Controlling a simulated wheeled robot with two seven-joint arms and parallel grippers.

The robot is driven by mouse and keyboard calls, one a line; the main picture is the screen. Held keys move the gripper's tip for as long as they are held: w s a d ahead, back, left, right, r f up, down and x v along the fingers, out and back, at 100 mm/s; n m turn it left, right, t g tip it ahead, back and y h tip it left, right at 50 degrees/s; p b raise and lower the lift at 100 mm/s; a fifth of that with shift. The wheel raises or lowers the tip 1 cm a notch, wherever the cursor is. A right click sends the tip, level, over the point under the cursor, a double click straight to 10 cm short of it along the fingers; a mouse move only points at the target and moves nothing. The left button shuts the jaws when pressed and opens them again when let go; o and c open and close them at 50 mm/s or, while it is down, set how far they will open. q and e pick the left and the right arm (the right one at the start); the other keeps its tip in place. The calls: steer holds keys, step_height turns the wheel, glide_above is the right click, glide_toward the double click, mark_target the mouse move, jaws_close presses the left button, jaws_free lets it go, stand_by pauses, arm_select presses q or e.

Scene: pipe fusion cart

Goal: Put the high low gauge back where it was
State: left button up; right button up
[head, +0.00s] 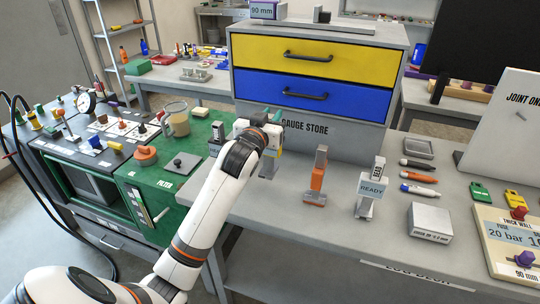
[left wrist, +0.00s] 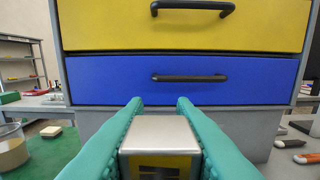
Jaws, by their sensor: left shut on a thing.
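My left gripper (head: 262,121) has its teal fingers shut on a steel-topped block with a yellow label, which I take to be the high low gauge (left wrist: 160,135). In the left wrist view the fingers (left wrist: 160,125) lie on both sides of it. In the head view my wrist hides much of the gauge (head: 277,143). It is upright at the left part of the grey bench (head: 240,205), in front of the gauge store (head: 350,140). I cannot tell whether it touches the bench. My right gripper is not in view.
A dark-labelled piece (head: 215,147) is just left of my wrist. Markers (head: 418,178) and a grey box (head: 429,221) lie further right. A beaker (head: 176,122) stands on the green cart.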

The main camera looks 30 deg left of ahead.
arm_select(q)
steer(key=shift+f, duration=2.8)
steer(key=shift+f, duration=0.15)
steer(key=o, duration=0.9)
steer(key=shift+o, duration=0.2)
steer(key=b+v, duration=0.1)
steer(key=v, duration=1.1)
steer(key=shift+d, duration=0.1)
